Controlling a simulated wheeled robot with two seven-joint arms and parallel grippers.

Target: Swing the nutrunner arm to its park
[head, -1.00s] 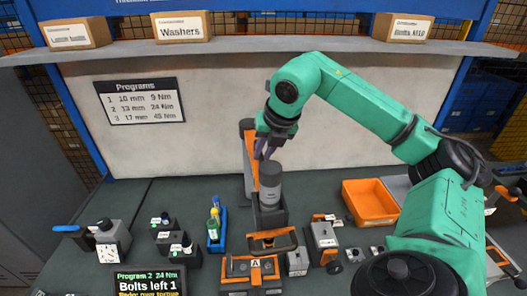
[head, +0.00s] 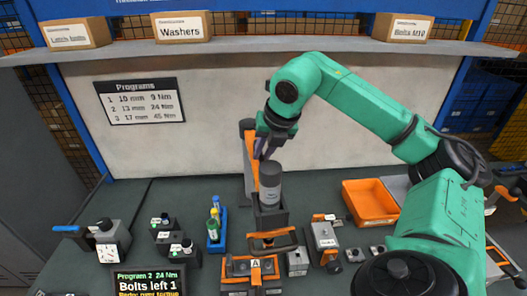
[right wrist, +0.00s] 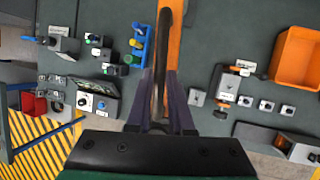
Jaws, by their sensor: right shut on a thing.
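The nutrunner arm is an orange beam (head: 253,160) on a grey post, with a grey cylindrical tool body (head: 270,188) at its near end, standing at the middle of the bench. My right gripper (head: 262,152) reaches down from the right, at the upper part of the arm. In the right wrist view its two dark fingers (right wrist: 165,108) are closed around a dark curved handle (right wrist: 160,60), with the orange beam right behind it. The fingertips are partly hidden in the head view. A park for the arm cannot be made out. My left gripper is not in view.
An orange bin (head: 370,203) stands to the right. A fixture marked A (head: 255,268) is in front. A shelf with boxes runs above.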

